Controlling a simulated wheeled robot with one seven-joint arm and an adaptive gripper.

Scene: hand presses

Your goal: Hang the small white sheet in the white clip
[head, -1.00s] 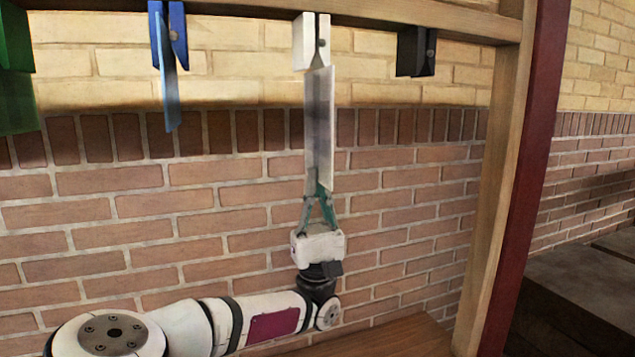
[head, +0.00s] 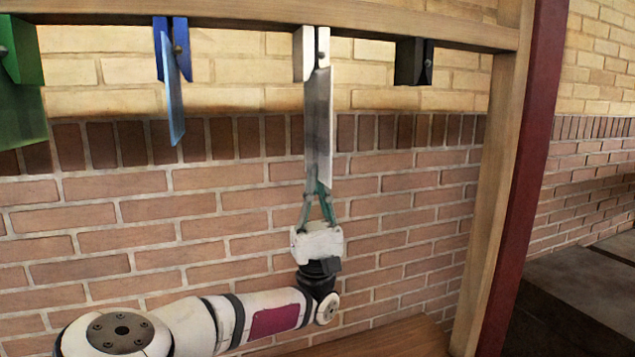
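The small white sheet (head: 318,130) looks grey in the shade and hangs upright in the middle of the head view. Its top edge is at the lower end of the white clip (head: 311,52), between or right beside its jaws; I cannot tell which. The white clip hangs from the wooden rail (head: 250,18). My gripper (head: 318,192) is below the sheet, pointing up, with its fingers shut on the sheet's bottom edge.
A blue clip (head: 171,45) with a light blue sheet (head: 173,100) hangs to the left. A green clip (head: 20,50) with a green sheet (head: 20,115) is at the far left. A black clip (head: 413,62) hangs empty on the right. A wooden post (head: 492,190) stands further right.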

